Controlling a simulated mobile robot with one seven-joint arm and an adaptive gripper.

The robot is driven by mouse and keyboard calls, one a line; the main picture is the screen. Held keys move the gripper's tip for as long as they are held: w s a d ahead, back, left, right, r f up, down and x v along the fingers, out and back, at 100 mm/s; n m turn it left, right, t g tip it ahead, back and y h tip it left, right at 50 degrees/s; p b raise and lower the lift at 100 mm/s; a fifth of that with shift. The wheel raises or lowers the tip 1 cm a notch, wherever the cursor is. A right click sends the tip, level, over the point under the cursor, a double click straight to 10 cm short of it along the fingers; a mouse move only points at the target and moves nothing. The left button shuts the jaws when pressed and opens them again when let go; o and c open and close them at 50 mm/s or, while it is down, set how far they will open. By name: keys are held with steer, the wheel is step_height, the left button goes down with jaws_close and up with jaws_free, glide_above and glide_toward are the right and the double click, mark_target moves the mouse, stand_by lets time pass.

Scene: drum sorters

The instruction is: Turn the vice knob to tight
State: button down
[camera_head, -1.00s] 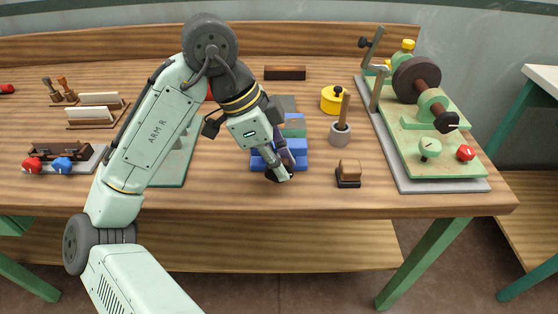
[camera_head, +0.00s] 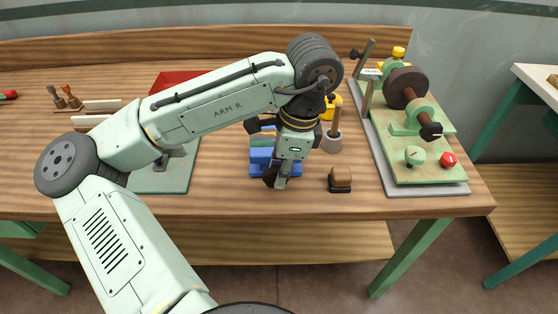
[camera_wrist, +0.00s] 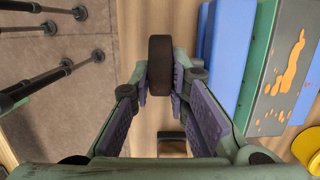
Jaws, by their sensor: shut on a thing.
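The vice (camera_head: 261,170), blue with a green part, stands near the table's front edge, partly hidden by my gripper (camera_head: 276,180) in the head view. In the wrist view, the vice (camera_wrist: 228,55) lies to the right as blue and green blocks with orange patches. My gripper (camera_wrist: 162,82) is shut on the dark round knob (camera_wrist: 160,58), with one finger on each side. The knob shows edge-on, and I cannot make out a tight mark or its turned position.
A small brown-topped block (camera_head: 340,178) sits to the right of the vice. A green machine board (camera_head: 430,165) with knobs is at the right. Bare tabletop (camera_head: 225,190) lies left of the vice.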

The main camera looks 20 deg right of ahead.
steer(key=y, duration=0.1)
steer(key=t+y, duration=0.1)
steer(key=y, duration=0.3)
steer(key=shift+s+d+f+t, duration=0.25)
steer(key=shift+d+f+t, duration=0.05)
steer(key=shift+f, duration=0.05)
steer(key=shift+s+f+t+y, duration=0.1)
steer(key=shift+f+t+y, duration=0.2)
steer(key=shift+y, duration=0.9)
steer(key=shift+f+t+y, duration=0.2)
steer(key=shift+t+y, duration=0.1)
steer(key=shift+y, duration=0.9)
steer(key=shift+f, duration=0.1)
steer(key=c, duration=1.8)
jaws_free()
steer(key=shift+s, duration=0.1)
steer(key=shift+r, duration=0.2)
